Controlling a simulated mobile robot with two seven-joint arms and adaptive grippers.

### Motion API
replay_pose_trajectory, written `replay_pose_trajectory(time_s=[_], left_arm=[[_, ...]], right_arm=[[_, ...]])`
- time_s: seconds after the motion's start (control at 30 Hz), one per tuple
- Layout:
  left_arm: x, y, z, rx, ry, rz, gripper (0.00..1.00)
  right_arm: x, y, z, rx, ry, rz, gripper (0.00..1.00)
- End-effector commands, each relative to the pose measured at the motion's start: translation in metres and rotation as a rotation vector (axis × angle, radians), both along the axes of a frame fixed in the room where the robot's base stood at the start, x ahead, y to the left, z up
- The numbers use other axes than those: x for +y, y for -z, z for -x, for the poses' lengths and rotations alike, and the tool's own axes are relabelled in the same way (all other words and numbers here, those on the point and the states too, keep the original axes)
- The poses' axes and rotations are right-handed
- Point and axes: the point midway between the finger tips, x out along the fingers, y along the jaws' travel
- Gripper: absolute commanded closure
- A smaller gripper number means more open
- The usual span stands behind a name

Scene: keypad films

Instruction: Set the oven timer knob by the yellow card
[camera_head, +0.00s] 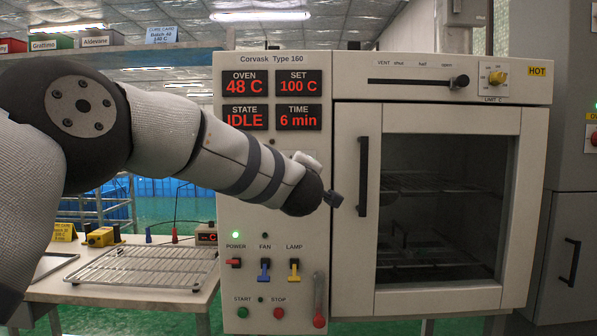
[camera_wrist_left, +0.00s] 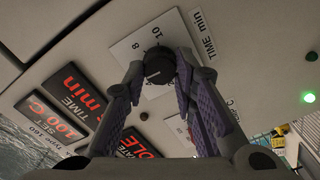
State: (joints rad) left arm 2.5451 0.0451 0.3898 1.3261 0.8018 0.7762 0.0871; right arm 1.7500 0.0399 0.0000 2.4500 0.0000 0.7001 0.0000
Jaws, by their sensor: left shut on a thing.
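The timer knob (camera_wrist_left: 158,65) is a dark round knob on a white plate marked "TIME min", with 8 and 10 readable; its pointer cannot be made out. My left gripper (camera_wrist_left: 160,68) is shut on it, one finger on each side. In the head view, my left wrist hides the knob and the fingers. The oven's TIME display (camera_head: 298,117) reads 6 min. The yellow card (camera_head: 65,231) stands at the left on the side table; its print is too small to read surely. My right gripper is not in view.
Other displays read OVEN 48 C, SET 100 C (camera_head: 298,83) and STATE IDLE. Below my wrist are POWER, FAN and LAMP switches (camera_head: 265,268) and START and STOP buttons. The shut oven door's handle (camera_head: 363,177) is close right of my wrist. A wire rack (camera_head: 145,266) lies on the table.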

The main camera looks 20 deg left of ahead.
Motion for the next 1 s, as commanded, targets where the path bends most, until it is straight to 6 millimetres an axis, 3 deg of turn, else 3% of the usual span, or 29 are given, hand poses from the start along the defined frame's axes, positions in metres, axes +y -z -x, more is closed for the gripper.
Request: replay_pose_trajectory(time_s=[1.0], left_arm=[[0.0001, -0.0024, 0.0002, 0.247, -0.003, -0.873, 1.00]], right_arm=[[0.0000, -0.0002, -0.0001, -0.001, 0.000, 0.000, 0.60]])
